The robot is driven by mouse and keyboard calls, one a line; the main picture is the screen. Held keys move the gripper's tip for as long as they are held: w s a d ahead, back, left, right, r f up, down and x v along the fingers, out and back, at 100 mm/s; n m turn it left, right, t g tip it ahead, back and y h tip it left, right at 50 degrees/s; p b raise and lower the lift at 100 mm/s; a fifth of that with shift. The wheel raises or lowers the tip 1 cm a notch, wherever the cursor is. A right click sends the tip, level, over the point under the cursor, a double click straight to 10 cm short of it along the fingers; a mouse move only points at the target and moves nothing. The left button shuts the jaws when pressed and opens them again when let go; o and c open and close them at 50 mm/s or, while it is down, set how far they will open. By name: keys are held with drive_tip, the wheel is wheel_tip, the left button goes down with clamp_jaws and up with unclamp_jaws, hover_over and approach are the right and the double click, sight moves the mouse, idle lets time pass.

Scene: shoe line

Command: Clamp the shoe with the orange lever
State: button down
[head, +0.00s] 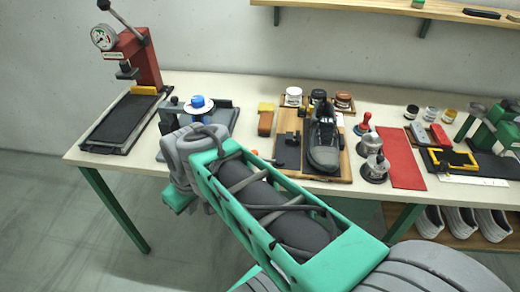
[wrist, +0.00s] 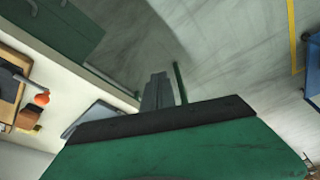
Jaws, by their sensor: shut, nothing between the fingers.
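A black shoe (head: 324,142) stands on a wooden board (head: 343,172) on the workbench, toe toward me. A black clamp (head: 290,139) sits on the board just left of the shoe. A lever with a small orange-red tip (head: 278,163) points left at the board's near left; an orange knob (wrist: 42,98) also shows at the left of the wrist view. My gripper (wrist: 158,79) is shut and empty, away from the shoe and lever. It points over the floor by the bench edge; my arm hides most of it in the head view.
A red press (head: 138,58) stands at the bench's left end. A blue-topped fixture (head: 198,104) is behind my wrist. Several shoes (head: 461,222) rest on a lower shelf.

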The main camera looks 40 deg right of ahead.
drive_tip(key=w+d+r+n+y+p, duration=0.1)
drive_tip(key=d+r+n+p, duration=0.35)
drive_tip(key=d, duration=1.05)
drive_tip(key=s+d+r+n+t+p, duration=0.2)
drive_tip(key=s+d+n, duration=0.4)
drive_tip(key=d, duration=0.5)
drive_tip(key=shift+d+r+t, duration=0.3)
drive_tip(key=shift+r, duration=0.3)
drive_tip(key=p+x, duration=0.1)
drive_tip(key=x, duration=0.3)
drive_tip(key=w+d+p+x, duration=0.1)
drive_tip(key=x, duration=0.3)
drive_tip(key=w+r+p+x, duration=0.1)
drive_tip(key=x, duration=0.4)
drive_tip(key=shift+d, duration=0.25)
drive_tip(key=shift+s, duration=0.1)
